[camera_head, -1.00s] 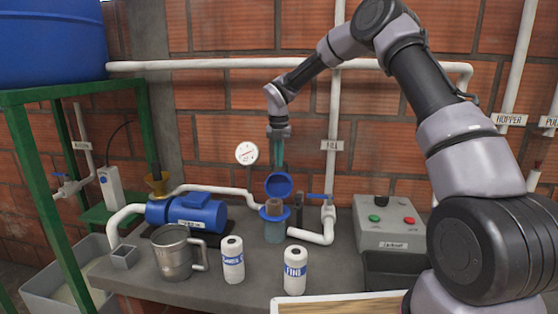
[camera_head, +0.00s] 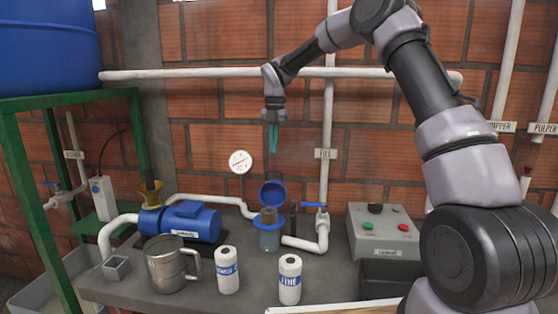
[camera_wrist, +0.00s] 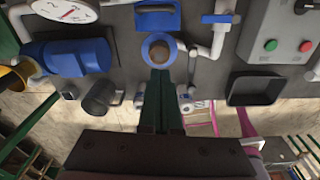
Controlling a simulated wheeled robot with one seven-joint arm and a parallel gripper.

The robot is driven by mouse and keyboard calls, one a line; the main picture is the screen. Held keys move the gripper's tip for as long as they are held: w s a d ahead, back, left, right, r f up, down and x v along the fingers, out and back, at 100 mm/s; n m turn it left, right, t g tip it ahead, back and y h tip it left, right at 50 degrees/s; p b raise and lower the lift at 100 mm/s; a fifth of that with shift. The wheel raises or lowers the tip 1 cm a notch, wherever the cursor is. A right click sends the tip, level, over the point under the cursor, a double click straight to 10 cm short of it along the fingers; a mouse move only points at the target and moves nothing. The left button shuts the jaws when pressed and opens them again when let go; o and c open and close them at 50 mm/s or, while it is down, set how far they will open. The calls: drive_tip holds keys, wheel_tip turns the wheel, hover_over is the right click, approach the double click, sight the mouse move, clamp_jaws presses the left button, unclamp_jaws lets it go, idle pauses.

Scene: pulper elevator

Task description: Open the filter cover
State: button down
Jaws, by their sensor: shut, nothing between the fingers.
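The blue filter cover (camera_head: 272,193) stands tilted up and back above the filter housing in the head view. The filter housing (camera_head: 269,236) is a clear blue-tinted cup with a blue rim, and a brown cartridge shows at its open top. In the wrist view the cover (camera_wrist: 158,16) lies beyond the round open housing mouth (camera_wrist: 158,50). My gripper (camera_head: 273,150) points down above the cover, apart from it. Its teal fingers are shut and empty, and they also show in the wrist view (camera_wrist: 161,80).
A blue pump (camera_head: 182,222), a metal jug (camera_head: 167,264) and two white canisters (camera_head: 228,270) (camera_head: 290,279) stand on the bench. A control box (camera_head: 379,232) is to the right. A white pipe with a blue-handled valve (camera_head: 316,206) stands close beside the housing.

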drive_tip(key=s+f+m+g+y, duration=0.5)
drive_tip(key=s+f+m+y, duration=0.4)
drive_tip(key=m, duration=0.7)
drive_tip(key=w+d+f+m+t+y, duration=0.2)
drive_tip(key=w+d+m+t+y, duration=0.1)
drive_tip(key=w+d+m+t, duration=0.65)
drive_tip(key=w+d+f+m+t+y, duration=0.1)
drive_tip(key=w+d+m+t+y, duration=0.35)
drive_tip(key=m, duration=0.85)
drive_tip(key=w+a+t+h, duration=0.1)
drive_tip(key=w+a+h, duration=0.1)
drive_tip(key=a, duration=0.7)
drive_tip(key=shift+a+f, duration=0.15)
drive_tip(key=shift+w, duration=0.1)
